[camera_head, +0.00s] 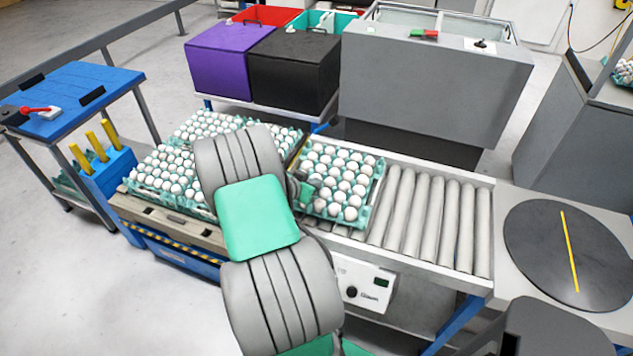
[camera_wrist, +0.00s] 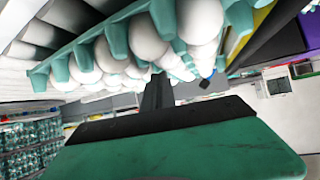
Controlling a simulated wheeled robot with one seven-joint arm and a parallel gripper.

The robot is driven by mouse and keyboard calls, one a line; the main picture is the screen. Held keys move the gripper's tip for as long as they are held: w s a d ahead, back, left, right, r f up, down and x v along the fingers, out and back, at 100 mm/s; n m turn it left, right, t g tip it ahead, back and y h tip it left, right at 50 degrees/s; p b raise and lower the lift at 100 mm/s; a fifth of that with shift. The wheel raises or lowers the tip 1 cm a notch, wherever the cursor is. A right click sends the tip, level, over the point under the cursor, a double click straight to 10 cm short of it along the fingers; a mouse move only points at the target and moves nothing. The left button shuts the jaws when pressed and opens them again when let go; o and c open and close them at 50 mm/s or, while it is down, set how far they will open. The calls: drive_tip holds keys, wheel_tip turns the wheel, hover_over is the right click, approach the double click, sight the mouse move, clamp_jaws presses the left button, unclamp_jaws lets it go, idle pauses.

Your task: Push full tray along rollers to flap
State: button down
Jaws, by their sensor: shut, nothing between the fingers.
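The full tray (camera_head: 318,212) is teal, filled with white eggs, and sits at the left end of the grey rollers (camera_head: 437,215). My gripper (camera_head: 304,192) is at the tray's left side, partly hidden behind my arm. In the wrist view its fingers (camera_wrist: 158,94) are together with nothing held, close to the tray's teal edge (camera_wrist: 116,36). I cannot tell whether they touch it. The rollers run right from the tray and are bare. I cannot make out for sure which part is the flap.
A grey machine (camera_head: 430,75) stands behind the rollers. A black disc (camera_head: 570,255) with a yellow line lies past their right end. More egg trays fill a pallet (camera_head: 160,216) at left. A control box (camera_head: 362,287) hangs at the rollers' front.

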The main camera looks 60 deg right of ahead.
drive_tip(key=shift+s+a+f, duration=0.25)
drive_tip(key=shift+a+f, duration=0.1)
drive_tip(key=shift+f, duration=0.35)
drive_tip(key=shift+d+r+p, duration=0.1)
drive_tip(key=shift+r+p, duration=0.2)
drive_tip(key=shift+r, duration=0.35)
drive_tip(key=shift+w+b, duration=0.15)
drive_tip(key=shift+b, duration=0.25)
drive_tip(key=a, duration=0.3)
drive_tip(key=w+a+b, duration=0.1)
drive_tip(key=a, duration=0.6)
drive_tip(key=shift+w+a+r+b, duration=0.15)
drive_tip(key=shift+a+r+b, duration=0.15)
drive_tip(key=shift+a+r, duration=0.1)
drive_tip(key=shift+a, duration=0.4)
